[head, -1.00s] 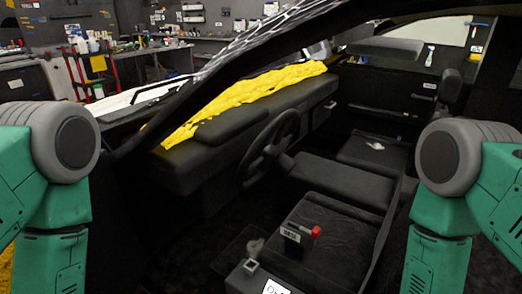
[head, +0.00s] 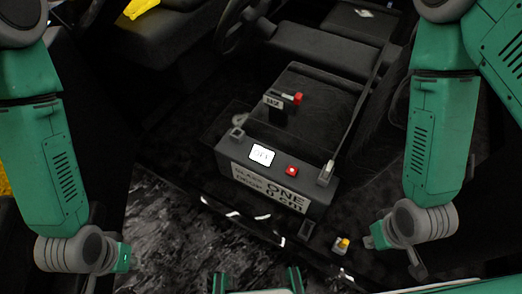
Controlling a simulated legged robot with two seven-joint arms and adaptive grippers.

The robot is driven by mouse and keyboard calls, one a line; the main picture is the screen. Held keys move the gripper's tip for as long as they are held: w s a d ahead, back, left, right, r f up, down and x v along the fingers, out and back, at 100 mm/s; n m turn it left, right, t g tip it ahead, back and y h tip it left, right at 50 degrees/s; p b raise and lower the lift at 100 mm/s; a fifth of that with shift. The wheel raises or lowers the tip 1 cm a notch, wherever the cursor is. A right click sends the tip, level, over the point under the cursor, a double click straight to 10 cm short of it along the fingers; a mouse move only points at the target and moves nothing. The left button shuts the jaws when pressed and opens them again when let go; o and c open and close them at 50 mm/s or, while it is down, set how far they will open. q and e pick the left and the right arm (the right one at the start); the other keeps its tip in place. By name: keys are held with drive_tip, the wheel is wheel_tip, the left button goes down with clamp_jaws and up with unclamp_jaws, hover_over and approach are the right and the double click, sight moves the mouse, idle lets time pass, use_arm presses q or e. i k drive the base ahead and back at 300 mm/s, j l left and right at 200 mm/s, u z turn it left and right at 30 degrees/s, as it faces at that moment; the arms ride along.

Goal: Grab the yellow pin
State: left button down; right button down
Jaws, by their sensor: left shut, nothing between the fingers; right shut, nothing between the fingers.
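The small yellow pin (head: 343,242) stands in a grey metal holder at the lower right of the head view, in front of the box with the label. My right gripper (head: 417,271) is a dark shape below the wrist, right of the pin and apart from it. It is shut and empty. My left gripper (head: 91,284) hangs at the lower left, far from the pin and partly cut off by the bottom edge. It is shut and empty. Finger detail is too dark to make out.
A dark box (head: 225,160) with a white screen and red button (head: 292,170) stands in the car behind the pin. A red-tipped device (head: 297,99) is behind it. The steering wheel (head: 235,28) is at the top. Dark, wet-looking floor (head: 160,240) lies front left.

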sight(344, 243)
drive_tip(key=j+z, duration=0.15)
drive_tip(key=z, duration=0.35)
drive_tip(key=j+z, duration=0.2)
drive_tip(key=z, duration=0.25)
drive_tip(key=j+z, duration=0.2)
drive_tip(key=z, duration=0.3)
drive_tip(key=j+z, duration=0.2)
drive_tip(key=z, duration=0.25)
drive_tip(key=j+z, duration=0.15)
drive_tip(key=z, duration=0.35)
drive_tip(key=k+j+z, duration=0.1)
drive_tip(key=z, duration=0.35)
